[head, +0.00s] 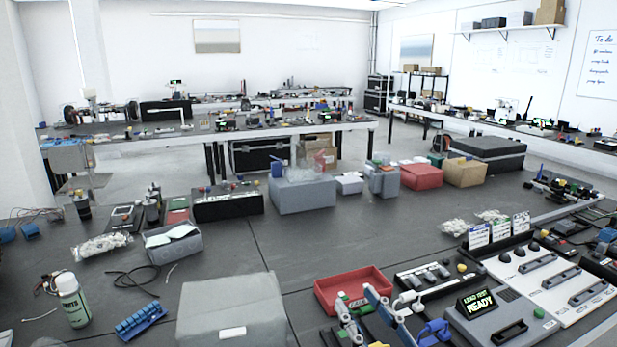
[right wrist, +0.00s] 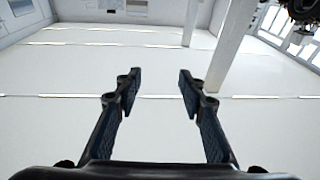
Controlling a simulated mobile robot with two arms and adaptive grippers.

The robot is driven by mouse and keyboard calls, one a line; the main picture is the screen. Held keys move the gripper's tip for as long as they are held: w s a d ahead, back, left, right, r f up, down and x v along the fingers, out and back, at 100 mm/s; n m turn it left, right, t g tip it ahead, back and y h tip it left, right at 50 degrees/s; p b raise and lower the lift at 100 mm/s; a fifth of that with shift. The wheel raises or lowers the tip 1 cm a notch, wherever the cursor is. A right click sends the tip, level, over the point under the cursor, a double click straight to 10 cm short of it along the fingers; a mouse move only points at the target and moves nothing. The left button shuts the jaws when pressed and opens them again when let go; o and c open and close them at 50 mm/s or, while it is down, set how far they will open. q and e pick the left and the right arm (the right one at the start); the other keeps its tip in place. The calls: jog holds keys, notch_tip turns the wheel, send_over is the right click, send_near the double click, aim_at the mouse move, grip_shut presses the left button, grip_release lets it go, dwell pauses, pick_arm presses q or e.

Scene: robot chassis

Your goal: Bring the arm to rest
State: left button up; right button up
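My right gripper (right wrist: 158,76) shows in the right wrist view with its two dark, blue-padded fingers spread well apart. Nothing is between the fingers, and they touch nothing. Behind them is a pale, bright surface crossed by light strips, with white posts at the upper right. My left gripper does not show.
A dark workbench (head: 330,250) fills the foreground. Dark clutter (right wrist: 300,12) shows at the wrist view's upper right.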

jog(key=s+f+g+h, duration=0.1)
jog(key=s+f+g, duration=0.2)
jog(key=f, duration=0.4)
jog(key=s+f+g+h, duration=0.1)
jog(key=s+f+g, duration=0.1)
jog(key=s+f, duration=0.2)
jog(key=s+d+f+g+h, duration=0.1)
jog(key=s+f+g, duration=0.2)
jog(key=f, duration=0.7)
jog(key=shift+s+d+f+g+h, duration=0.1)
jog(key=shift+s+f+g+h, duration=0.05)
jog(key=shift+g+h, duration=0.15)
jog(key=s+d+f+m+g+h, duration=0.25)
jog(key=s+d+f, duration=0.25)
jog(key=s, duration=0.3)
jog(key=s+d+f+m+g+h, duration=0.1)
jog(key=s+d+f+g+h, duration=0.3)
jog(key=s, duration=0.4)
notch_tip(320, 180, down, 27)
jog(key=s+d+g+y, duration=0.1)
jog(key=s+d+f+g, duration=0.1)
jog(key=s+d+f, duration=0.2)
jog(key=s+f, duration=1.3)
jog(key=shift+s+f, duration=0.35)
jog(key=shift+s, duration=0.4)
jog(key=shift+d, duration=0.1)
